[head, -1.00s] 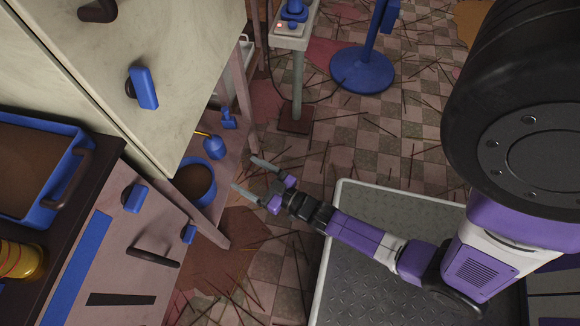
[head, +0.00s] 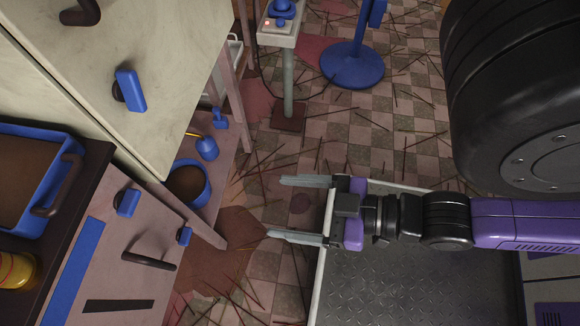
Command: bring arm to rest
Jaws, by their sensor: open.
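My gripper (head: 282,208) is open and empty, its two grey fingers spread and pointing left. It is over the littered tile floor, just past the left edge of my grey metal base plate. My purple and black arm stretches back to the right edge of the picture. The fingers are apart from the shelf and cabinets on the left and touch nothing that I can see.
At left are a cream cabinet (head: 150,75), a blue tray (head: 40,218) of brown material, and a low shelf with a blue-rimmed pot (head: 207,183). A small machine table (head: 288,40) and a blue round-based stand (head: 352,66) are behind. Sticks litter the tile floor (head: 390,120).

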